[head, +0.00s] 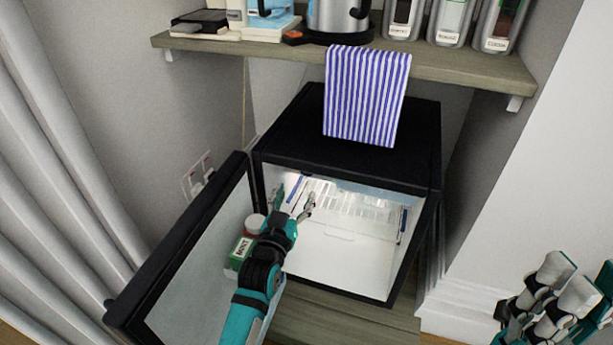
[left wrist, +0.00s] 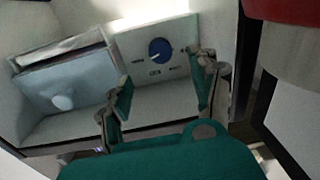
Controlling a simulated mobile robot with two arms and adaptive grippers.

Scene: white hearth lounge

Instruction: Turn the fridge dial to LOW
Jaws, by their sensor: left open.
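The black mini fridge (head: 345,150) stands with its door (head: 190,255) swung open to the left and its white inside lit. In the left wrist view the dial (left wrist: 160,51) is a round blue knob on a pale panel (left wrist: 128,45). Its pale mark seems to point left and slightly down; the small labels around it are too blurred to read. My left gripper (head: 293,200) reaches into the fridge, open and empty. In the left wrist view its fingers (left wrist: 162,78) stand apart, short of the dial. My right gripper (head: 550,300) is at the lower right, outside the fridge.
A green box (head: 241,249) and a red-lidded jar (head: 256,223) sit on the door side close to my left arm. A pale blue drawer front (left wrist: 62,90) with a knob is left of the dial.

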